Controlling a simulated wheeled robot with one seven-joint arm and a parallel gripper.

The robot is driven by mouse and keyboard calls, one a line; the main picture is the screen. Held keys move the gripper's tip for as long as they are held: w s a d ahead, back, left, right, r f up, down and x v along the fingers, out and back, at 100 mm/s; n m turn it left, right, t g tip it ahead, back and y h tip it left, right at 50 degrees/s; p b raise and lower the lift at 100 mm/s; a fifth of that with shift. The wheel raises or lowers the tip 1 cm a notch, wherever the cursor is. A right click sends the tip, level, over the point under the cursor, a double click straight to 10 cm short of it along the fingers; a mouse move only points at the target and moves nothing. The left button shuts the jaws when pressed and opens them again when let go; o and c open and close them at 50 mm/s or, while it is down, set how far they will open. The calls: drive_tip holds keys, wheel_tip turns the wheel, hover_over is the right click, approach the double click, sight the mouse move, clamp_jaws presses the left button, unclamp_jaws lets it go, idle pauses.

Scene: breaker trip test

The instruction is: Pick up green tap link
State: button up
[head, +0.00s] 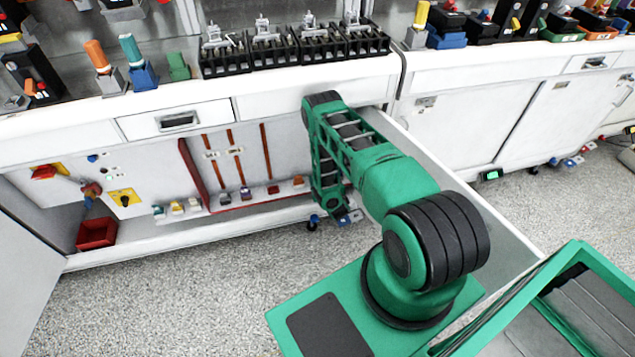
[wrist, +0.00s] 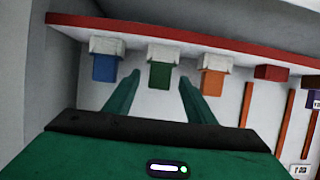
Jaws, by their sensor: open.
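The green tap link (wrist: 160,74) shows in the wrist view as a green block with a pale grey base, set along a red-edged shelf. My gripper (wrist: 159,86) is open, its two green fingers pointing at the link, one to each side of it in the picture. I cannot tell whether the fingertips touch it. In the head view my arm reaches down into the open cabinet, and its end hides the green link.
In the wrist view a blue link (wrist: 105,67) is just left of the green one and an orange link (wrist: 213,77) just right. A red block (wrist: 271,73) is farther right. An open drawer (head: 465,200) stands beside my arm.

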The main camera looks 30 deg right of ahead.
drive_tip(key=shift+x, duration=0.75)
drive_tip(key=shift+c, duration=0.6)
drive_tip(key=c, duration=1.1)
drive_tip(key=shift+o, duration=0.2)
drive_tip(key=shift+r, duration=0.15)
